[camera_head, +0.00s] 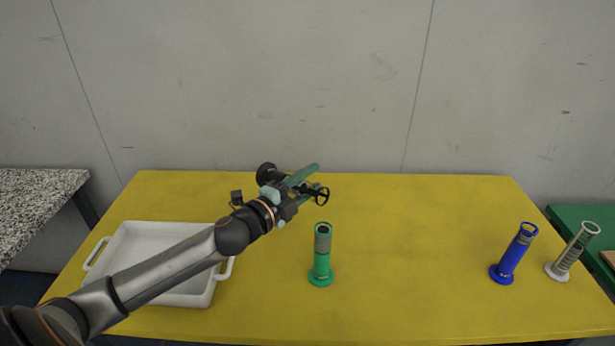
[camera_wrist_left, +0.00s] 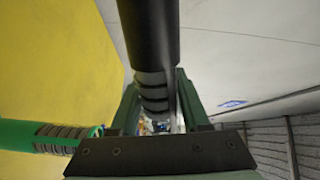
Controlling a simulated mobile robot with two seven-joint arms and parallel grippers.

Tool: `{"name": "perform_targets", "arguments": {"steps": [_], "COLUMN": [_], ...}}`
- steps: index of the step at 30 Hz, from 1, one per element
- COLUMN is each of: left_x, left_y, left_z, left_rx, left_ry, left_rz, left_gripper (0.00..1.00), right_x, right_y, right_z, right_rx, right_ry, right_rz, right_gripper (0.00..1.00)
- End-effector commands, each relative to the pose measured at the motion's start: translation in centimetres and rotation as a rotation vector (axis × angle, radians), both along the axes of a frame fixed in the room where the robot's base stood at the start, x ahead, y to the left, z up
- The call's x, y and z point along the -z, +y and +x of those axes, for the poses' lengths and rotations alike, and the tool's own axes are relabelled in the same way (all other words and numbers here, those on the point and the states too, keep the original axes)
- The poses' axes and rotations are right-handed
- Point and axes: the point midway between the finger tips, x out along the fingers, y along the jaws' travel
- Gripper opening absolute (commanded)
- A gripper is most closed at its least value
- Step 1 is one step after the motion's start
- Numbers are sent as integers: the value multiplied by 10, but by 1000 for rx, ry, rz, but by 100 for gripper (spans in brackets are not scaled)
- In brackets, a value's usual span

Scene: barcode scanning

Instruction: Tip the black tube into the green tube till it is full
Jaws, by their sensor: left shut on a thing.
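The green tube (camera_head: 322,252) stands upright on its round base on the yellow table, near the middle, with its open mouth up. My left gripper (camera_head: 312,180) is shut on the black tube (camera_head: 267,171), above the table, behind and a little left of the green tube. The black tube is tilted far over, its base to the left and its ringed mouth to the right. In the left wrist view the black tube (camera_wrist_left: 150,40) runs between the fingers (camera_wrist_left: 155,98), and the green tube (camera_wrist_left: 45,134) shows at the left. My right gripper is not in view.
A white tray (camera_head: 133,232) with handles is at the left of the yellow table (camera_head: 420,260), partly behind my left arm. A blue tube (camera_head: 514,255) and a white tube (camera_head: 572,252) stand at the right. The table between them and the green tube is clear.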

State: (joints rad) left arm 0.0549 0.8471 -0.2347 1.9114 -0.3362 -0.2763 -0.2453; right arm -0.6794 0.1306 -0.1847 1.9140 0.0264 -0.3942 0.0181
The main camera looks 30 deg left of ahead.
Motion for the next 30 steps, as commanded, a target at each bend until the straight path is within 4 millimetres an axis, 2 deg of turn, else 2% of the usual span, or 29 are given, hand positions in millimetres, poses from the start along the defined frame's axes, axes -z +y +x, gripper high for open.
{"name": "perform_targets", "arguments": {"steps": [6,10,14,21,24,30], "left_x": [1,-4,-14,-29,-35,-36], "left_y": [0,1,5,27,30,35], "left_z": [1,1,2,5,5,6], "left_rx": [-11,-11,-9,-9,-10,-8], "left_ry": [0,17,54,135,156,184], "left_rz": [-24,-139,-383,-901,-1021,-1213], "left_gripper": [0,0,0,0,0,0], "right_x": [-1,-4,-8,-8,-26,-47], "right_y": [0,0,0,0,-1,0], "right_z": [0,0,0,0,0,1], "right_rx": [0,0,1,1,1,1], "right_ry": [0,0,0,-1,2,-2], "right_rz": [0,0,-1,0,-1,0], "right_gripper": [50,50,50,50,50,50]}}
